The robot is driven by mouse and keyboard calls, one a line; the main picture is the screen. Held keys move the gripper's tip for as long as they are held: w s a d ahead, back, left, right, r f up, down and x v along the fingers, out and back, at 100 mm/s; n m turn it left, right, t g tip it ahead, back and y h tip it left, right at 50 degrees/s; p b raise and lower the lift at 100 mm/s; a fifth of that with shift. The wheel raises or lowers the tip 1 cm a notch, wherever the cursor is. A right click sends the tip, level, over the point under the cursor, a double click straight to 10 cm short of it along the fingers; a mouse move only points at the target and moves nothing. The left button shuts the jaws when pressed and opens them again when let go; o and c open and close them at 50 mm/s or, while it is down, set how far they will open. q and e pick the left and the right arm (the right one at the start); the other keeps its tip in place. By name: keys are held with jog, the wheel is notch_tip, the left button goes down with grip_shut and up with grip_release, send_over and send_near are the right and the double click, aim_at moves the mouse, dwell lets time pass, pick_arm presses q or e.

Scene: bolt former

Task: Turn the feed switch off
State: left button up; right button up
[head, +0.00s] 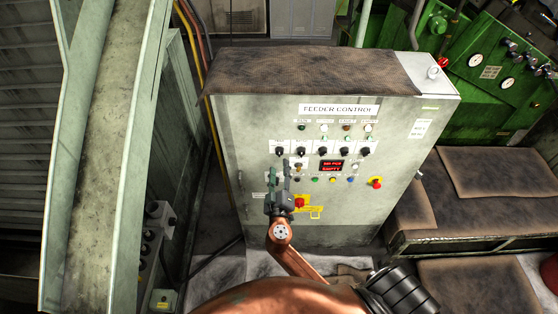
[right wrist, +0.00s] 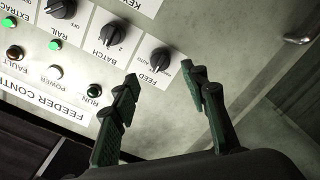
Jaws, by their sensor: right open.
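The feed switch (head: 279,151) is a black rotary knob on a white plate, leftmost in the knob row of the grey feeder control cabinet (head: 240,130). In the right wrist view the feed switch (right wrist: 159,60) appears upside down, with its FEED label below it; its pointer position is too small to read surely. My right gripper (head: 279,171) is open, in front of the panel just below the switch. In the right wrist view the right gripper's fingertips (right wrist: 159,74) stand on either side of the knob, apart from it. My left gripper is out of view.
The batch knob (right wrist: 113,33) is close beside the feed switch, with more knobs along the row. Indicator lamps sit above the row. A red display (head: 332,165), small buttons and a red emergency stop (head: 376,182) sit lower. A sheet-metal chute (head: 108,130) stands at left.

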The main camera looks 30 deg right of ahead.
jog(key=shift+v, duration=2.65)
